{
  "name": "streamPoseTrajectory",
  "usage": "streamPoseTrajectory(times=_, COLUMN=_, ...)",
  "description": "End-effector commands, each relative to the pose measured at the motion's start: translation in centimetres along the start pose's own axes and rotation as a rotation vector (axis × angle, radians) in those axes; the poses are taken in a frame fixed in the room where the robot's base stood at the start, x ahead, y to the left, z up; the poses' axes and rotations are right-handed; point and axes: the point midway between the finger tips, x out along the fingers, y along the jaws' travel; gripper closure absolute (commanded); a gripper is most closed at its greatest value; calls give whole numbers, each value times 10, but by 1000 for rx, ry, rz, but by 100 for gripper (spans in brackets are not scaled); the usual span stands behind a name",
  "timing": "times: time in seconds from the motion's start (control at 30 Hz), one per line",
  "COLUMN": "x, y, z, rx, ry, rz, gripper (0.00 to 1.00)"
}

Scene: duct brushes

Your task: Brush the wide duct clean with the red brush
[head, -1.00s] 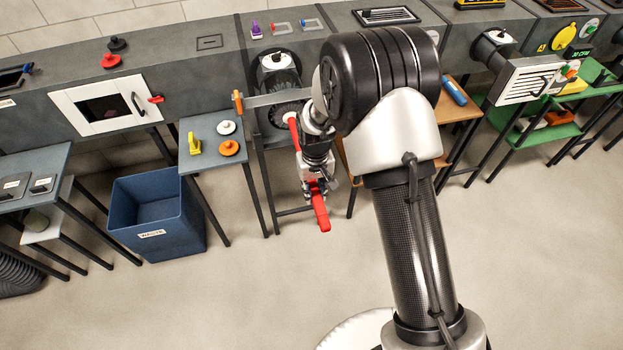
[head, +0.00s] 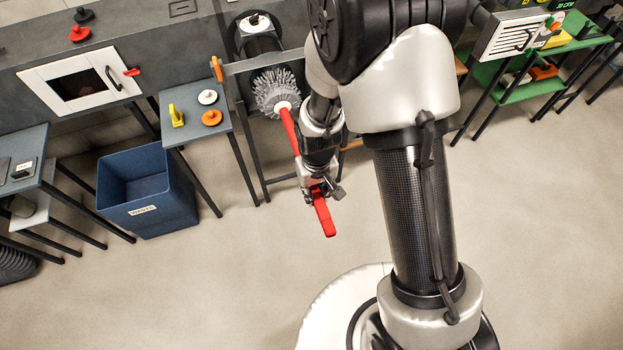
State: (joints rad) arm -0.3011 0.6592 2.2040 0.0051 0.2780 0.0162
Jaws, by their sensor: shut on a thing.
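The red brush has a round head of grey bristles (head: 277,92) and a long red handle (head: 323,213). My gripper (head: 316,187) is shut on the handle, with the red end sticking out below the jaws. The brush slants, its bristles toward the wall of ducts. A round dark duct stub (head: 262,44) with a white knob on top is just behind the bristles; it looks like the wide duct. The whole bristle head shows outside it.
A grey stand (head: 201,133) left of the brush holds a yellow piece and white and orange knobs. A blue bin (head: 150,205) stands on the floor at left. A white-framed hatch (head: 80,84) is in the grey duct wall. The floor in front is clear.

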Motion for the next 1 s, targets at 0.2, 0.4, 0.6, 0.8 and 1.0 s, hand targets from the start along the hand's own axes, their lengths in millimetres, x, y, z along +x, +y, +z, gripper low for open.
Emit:
streamPoseTrajectory(times=0.2, x=0, y=0, z=27, rx=0, ry=-1, rz=0, gripper=100)
streamPoseTrajectory(times=0.4, x=0, y=0, z=50, rx=0, ry=0, rz=0, gripper=100)
streamPoseTrajectory(times=0.6, x=0, y=0, z=61, rx=0, ry=1, rz=0, gripper=100)
streamPoseTrajectory(times=0.8, x=0, y=0, z=62, rx=0, ry=1, rz=0, gripper=100)
streamPoseTrajectory(times=1.0, x=0, y=0, z=61, rx=0, ry=1, rz=0, gripper=100)
